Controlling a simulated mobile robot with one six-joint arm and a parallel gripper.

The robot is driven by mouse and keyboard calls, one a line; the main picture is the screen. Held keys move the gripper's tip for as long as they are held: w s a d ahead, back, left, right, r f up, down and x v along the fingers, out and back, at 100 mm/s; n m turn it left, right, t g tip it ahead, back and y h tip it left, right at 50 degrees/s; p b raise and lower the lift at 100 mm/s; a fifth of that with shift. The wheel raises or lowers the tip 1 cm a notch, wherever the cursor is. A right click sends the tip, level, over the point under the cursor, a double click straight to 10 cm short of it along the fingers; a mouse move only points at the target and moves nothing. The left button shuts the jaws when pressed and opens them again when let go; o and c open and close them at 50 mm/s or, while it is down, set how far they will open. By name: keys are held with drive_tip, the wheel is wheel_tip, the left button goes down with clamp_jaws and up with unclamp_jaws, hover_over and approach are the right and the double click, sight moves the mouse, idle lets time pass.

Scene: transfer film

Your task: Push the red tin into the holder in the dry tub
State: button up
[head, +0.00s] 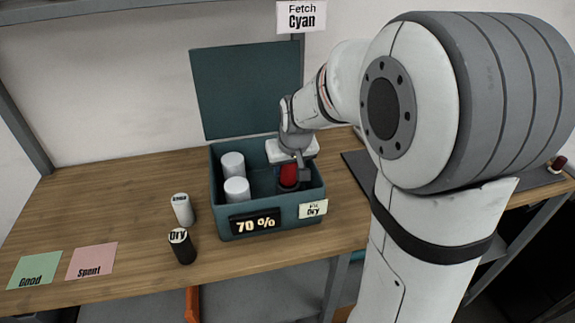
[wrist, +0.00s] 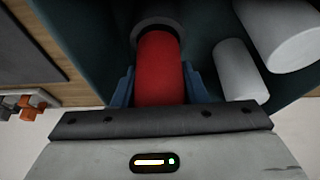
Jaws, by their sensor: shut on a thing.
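The red tin (head: 289,175) is inside the teal tub (head: 228,221), towards its right side. In the wrist view the red tin (wrist: 159,70) stands between the blue fingers of my gripper (wrist: 160,88), which are shut on it. Its far end meets a dark round holder (wrist: 156,26); it looks at least partly inside the ring, but how deep I cannot tell. The holder also shows in the head view (head: 288,187). The tub's lid (head: 245,90) stands open. A "Dry" label (head: 313,209) and a "70 %" display (head: 255,223) are on the tub's front.
Two white cylinders (head: 236,189) (head: 232,164) stand in the tub's left part. Green "Good" (head: 35,270) and pink "Spent" (head: 91,261) cards lie further left. A sign (head: 301,16) reads "Fetch Cyan".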

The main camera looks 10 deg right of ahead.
drive_tip(key=shift+f+b, duration=0.7)
drive_tip(key=shift+f, duration=0.25)
drive_tip(key=o, duration=1.1)
drive_tip(key=shift+r, duration=0.1)
drive_tip(key=v, duration=0.7)
drive_tip(key=shift+s+r, duration=0.15)
drive_tip(key=shift+r, duration=0.2)
drive_tip(key=shift+s, duration=0.1)
drive_tip(key=shift+m+g, duration=0.4)
drive_tip(key=shift+g, duration=0.5)
drive_tip(key=s+f, duration=0.1)
drive_tip(key=s, duration=0.5)
drive_tip(key=s+f, duration=0.1)
drive_tip(key=s, duration=0.5)
drive_tip(key=s+f, duration=0.2)
drive_tip(key=s, duration=0.5)
drive_tip(key=shift+d, duration=0.3)
